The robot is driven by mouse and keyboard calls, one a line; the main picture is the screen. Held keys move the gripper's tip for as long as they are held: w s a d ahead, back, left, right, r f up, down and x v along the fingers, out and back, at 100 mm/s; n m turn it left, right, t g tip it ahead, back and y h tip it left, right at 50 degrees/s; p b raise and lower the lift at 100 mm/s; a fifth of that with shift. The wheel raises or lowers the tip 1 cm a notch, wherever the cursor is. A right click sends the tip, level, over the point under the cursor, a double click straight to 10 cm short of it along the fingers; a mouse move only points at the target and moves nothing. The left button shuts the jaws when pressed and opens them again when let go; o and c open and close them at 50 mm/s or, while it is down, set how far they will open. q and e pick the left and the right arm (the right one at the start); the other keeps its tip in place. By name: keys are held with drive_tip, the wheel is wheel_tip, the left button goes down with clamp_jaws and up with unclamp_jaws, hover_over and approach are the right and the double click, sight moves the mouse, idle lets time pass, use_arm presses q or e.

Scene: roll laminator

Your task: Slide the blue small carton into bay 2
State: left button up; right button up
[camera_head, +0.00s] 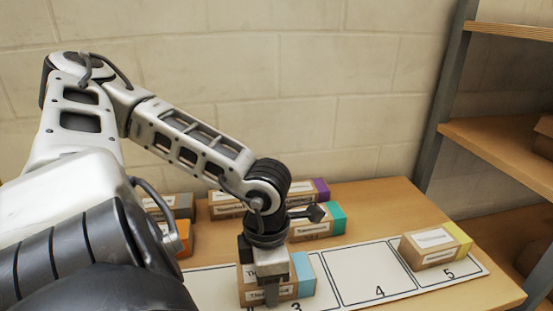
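A small carton with a light blue end (305,274) stands on the white numbered mat (359,289), just behind the number 3. It appears to be in bay 3. My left gripper (271,285) points down over this carton, with one finger in front of its near labelled face. The far finger is hidden, so I cannot tell whether it grips the carton. The number 2 does not show; my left arm covers the left part of the mat. My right gripper is not in view.
A yellow-ended carton (435,247) stands in bay 5; bay 4 is empty. Behind the mat are teal-ended (320,222), purple-ended (321,190), orange (177,238) and grey-ended (182,206) cartons. A shelf rack (500,134) stands at the right.

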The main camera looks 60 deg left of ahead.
sight(247, 274)
use_arm(q)
drive_tip(key=shift+s+a+p, duration=0.35)
drive_tip(key=shift+s+p, duration=0.05)
drive_tip(key=shift+s, duration=0.4)
drive_tip(key=shift+s+a+p, duration=0.35)
drive_tip(key=shift+s, duration=0.45)
drive_tip(key=shift+s+a+r+p, duration=0.1)
drive_tip(key=shift+s+a+p, duration=0.15)
drive_tip(key=shift+s+p, duration=0.5)
drive_tip(key=shift+s+a+p, duration=0.25)
drive_tip(key=shift+s+p, duration=0.25)
drive_tip(key=shift+p, duration=0.3)
drive_tip(key=shift+s+a+p, duration=0.25)
drive_tip(key=shift+s+a, duration=0.05)
drive_tip(key=shift+s, duration=0.4)
drive_tip(key=shift+s+a+p, duration=0.25)
drive_tip(key=shift+s+a, duration=0.05)
drive_tip(key=shift+s, duration=0.35)
drive_tip(key=shift+s+a+p, duration=0.2)
drive_tip(key=shift+s+a, duration=0.1)
drive_tip(key=shift+s, duration=0.4)
drive_tip(key=shift+s+a+p, duration=0.15)
drive_tip(key=shift+s+a, duration=0.15)
drive_tip(key=shift+s, duration=0.4)
drive_tip(key=o, duration=1.6)
wheel_tip(247, 274, up, 6)
drive_tip(key=p, duration=0.6)
